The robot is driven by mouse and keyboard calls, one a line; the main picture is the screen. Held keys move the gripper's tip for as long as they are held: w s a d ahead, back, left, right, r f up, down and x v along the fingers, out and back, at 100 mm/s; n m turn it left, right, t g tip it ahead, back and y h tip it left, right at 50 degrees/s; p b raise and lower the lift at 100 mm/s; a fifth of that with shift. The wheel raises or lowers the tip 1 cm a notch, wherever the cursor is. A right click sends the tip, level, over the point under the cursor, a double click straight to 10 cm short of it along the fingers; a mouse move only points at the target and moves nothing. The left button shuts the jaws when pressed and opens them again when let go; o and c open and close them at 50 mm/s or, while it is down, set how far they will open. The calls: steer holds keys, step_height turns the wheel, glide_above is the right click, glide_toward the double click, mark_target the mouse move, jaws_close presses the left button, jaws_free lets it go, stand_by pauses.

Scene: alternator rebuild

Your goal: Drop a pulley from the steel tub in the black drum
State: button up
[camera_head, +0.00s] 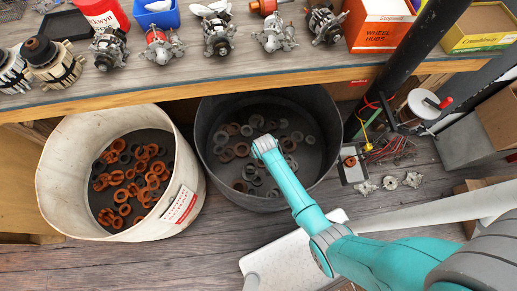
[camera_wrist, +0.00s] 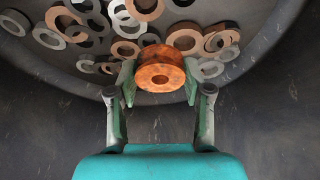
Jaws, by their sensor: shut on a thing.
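My gripper (camera_wrist: 160,84) is shut on an orange-brown pulley (camera_wrist: 160,62), held between its two fingertips with its hole facing the wrist camera. In the head view my gripper (camera_head: 265,147) is over the inside of the black drum (camera_head: 208,140); the held pulley cannot be made out there. Many loose grey and brown rings lie on the drum's floor, and they show beyond the pulley in the wrist view. I cannot tell the exact height of the pulley above them.
A cream drum (camera_head: 52,185) with many orange rings stands left of the black drum. A workbench (camera_head: 185,83) with alternators and boxes runs along the back. A dark post (camera_head: 400,60), wires and small metal parts are at the right. A white panel (camera_head: 290,262) lies in front.

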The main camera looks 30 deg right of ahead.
steer(key=o, duration=1.4)
steer(key=v, duration=1.2)
steer(key=shift+a, duration=0.1)
